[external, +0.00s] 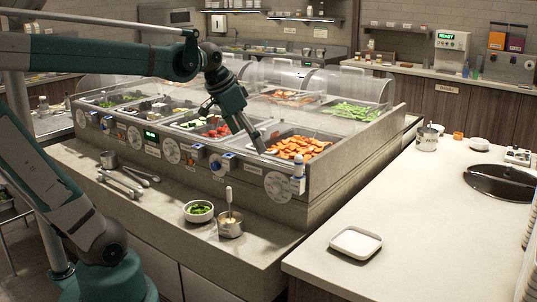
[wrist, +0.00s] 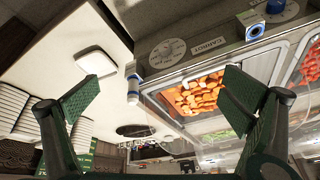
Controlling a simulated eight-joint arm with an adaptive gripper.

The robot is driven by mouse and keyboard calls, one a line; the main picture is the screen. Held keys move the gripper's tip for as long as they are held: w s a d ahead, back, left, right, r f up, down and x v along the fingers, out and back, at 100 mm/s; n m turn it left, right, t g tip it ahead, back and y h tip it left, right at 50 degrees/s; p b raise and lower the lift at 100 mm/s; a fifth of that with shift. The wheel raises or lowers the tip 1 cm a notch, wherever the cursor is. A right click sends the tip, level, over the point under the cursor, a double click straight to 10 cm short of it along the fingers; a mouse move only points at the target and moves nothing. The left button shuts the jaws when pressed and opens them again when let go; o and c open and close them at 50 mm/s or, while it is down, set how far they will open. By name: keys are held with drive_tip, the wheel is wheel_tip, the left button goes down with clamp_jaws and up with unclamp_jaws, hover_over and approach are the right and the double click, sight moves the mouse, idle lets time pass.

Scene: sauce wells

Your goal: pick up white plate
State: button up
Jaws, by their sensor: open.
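A square white plate (external: 355,242) lies flat on the pale counter at the right, near that counter's front left corner. It also shows in the wrist view (wrist: 96,62) at the upper left. My gripper (external: 262,148) is over the front right part of the salad bar, close to the carrot pan, well to the left of the plate and higher. In the wrist view its two fingers (wrist: 158,98) are spread wide with nothing between them.
The salad bar has a carrot pan (external: 300,147), clear covers (external: 275,75) and a white bottle-like post (external: 298,170) at its front right corner. A white bowl of greens (external: 198,211) and a metal pot (external: 230,226) stand on its ledge. Counter around the plate is clear.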

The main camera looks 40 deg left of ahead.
drive_tip(key=w+d+m+g+h+p, duration=0.1)
drive_tip(key=w+d+m+p, duration=0.25)
drive_tip(key=d, duration=0.35)
drive_tip(key=w+d+m+g+p, duration=0.2)
drive_tip(key=w+d+m, duration=0.1)
drive_tip(key=w+d, duration=0.3)
drive_tip(key=m+g+p, duration=0.3)
drive_tip(key=m+p, duration=0.1)
drive_tip(key=m, duration=0.3)
hover_over(357, 246)
drive_tip(key=a, duration=0.3)
drive_tip(key=w+a+f+x, duration=0.1)
drive_tip(key=a+x, duration=0.1)
drive_tip(key=x, duration=0.8)
drive_tip(key=a+x, duration=0.3)
drive_tip(key=x, duration=0.8)
drive_tip(key=shift+w+f+h, duration=0.35)
drive_tip(key=shift+f+h, duration=0.05)
drive_tip(key=shift+f, duration=0.15)
drive_tip(key=shift+f, duration=0.1)
drive_tip(key=shift+x, duration=1.15)
drive_tip(key=shift+b+x, duration=0.4)
drive_tip(key=shift+x, duration=2.2)
